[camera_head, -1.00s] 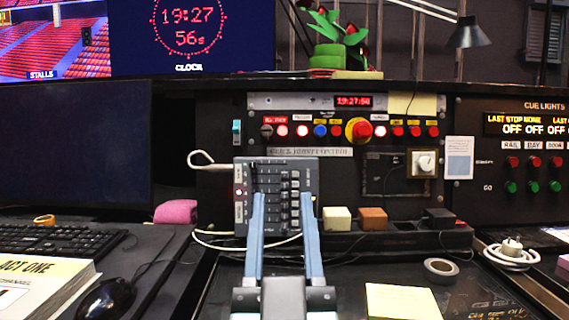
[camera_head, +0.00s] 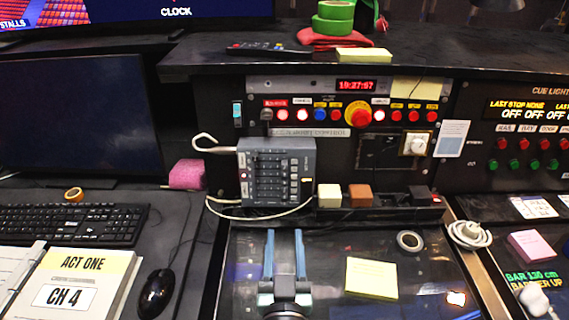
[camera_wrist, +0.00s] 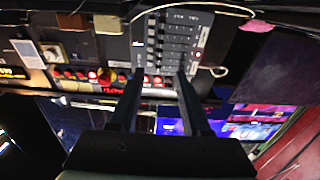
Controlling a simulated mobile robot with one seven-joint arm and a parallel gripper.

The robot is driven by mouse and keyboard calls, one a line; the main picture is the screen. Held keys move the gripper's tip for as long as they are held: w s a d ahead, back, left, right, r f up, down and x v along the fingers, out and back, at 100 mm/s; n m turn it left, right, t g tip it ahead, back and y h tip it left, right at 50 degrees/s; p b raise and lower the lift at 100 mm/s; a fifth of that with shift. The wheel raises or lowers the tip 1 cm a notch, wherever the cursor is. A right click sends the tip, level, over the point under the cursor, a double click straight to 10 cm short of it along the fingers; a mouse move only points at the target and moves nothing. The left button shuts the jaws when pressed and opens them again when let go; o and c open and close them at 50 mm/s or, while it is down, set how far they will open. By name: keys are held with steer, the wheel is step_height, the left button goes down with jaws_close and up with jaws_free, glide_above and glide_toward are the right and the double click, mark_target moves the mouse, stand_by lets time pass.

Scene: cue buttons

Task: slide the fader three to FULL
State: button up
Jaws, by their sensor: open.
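The grey fader box (camera_head: 272,192) stands against the console panel, slightly tilted, with rows of small dark sliders and pale keys on its face. Labels are too small to read, so I cannot tell which slider is fader three or where its cap stands. My gripper (camera_head: 284,234) has two blue fingers, parallel, apart and empty. In the head view they show below the box, over the dark desk. In the wrist view the picture is inverted; the box (camera_wrist: 176,38) shows beyond the fingertips of my gripper (camera_wrist: 160,74), with a gap between the fingers.
A white cable (camera_head: 232,214) loops around the box's left and underside. White, brown and black blocks (camera_head: 360,195) sit on the ledge to its right. Lit buttons and a large red knob (camera_head: 358,115) are above right. A tape roll (camera_head: 410,240) and yellow note (camera_head: 371,277) lie on the desk.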

mark_target(285, 190)
steer(key=w, duration=1.2)
steer(key=shift+w+f, duration=0.15)
steer(key=shift+w, duration=0.2)
jaws_close()
stand_by(1.1)
